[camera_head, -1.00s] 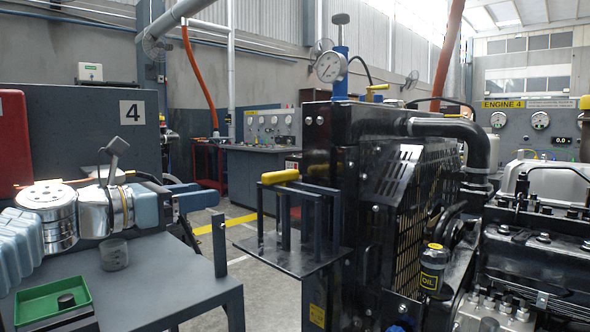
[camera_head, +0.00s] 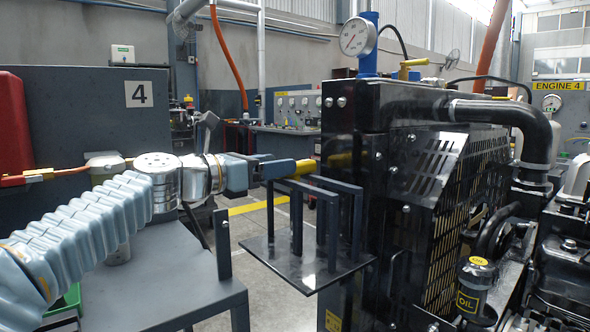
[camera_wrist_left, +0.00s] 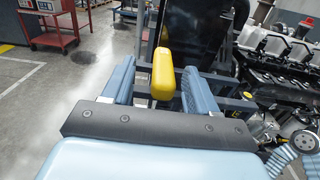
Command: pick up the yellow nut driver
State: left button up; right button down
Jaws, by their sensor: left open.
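The yellow nut driver (camera_head: 304,167) sits at the top of a dark bracket-mounted rack (camera_head: 308,270) on the side of the black engine unit; only its handle shows, partly behind my gripper. In the left wrist view the yellow handle (camera_wrist_left: 163,75) lies between the two blue fingers, with a visible gap on the left side and a smaller one on the right. My left gripper (camera_head: 288,168) is open, reaching in from the left at handle height. Whether a finger touches the handle cannot be told. My right gripper is not in view.
The black engine housing (camera_head: 350,150) stands close on the right of the rack, with a gauge (camera_head: 358,37) on top. An oil bottle (camera_head: 476,284) is at lower right. A grey table (camera_head: 170,285) with a green tray (camera_head: 66,302) lies beneath my left arm.

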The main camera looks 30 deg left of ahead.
aim_at(295, 175)
pick_arm(q)
jog(key=x, duration=0.5)
jog(key=shift+d+f, duration=0.2)
jog(key=shift+d, duration=0.1)
jog(key=shift+s, duration=0.1)
grip_shut()
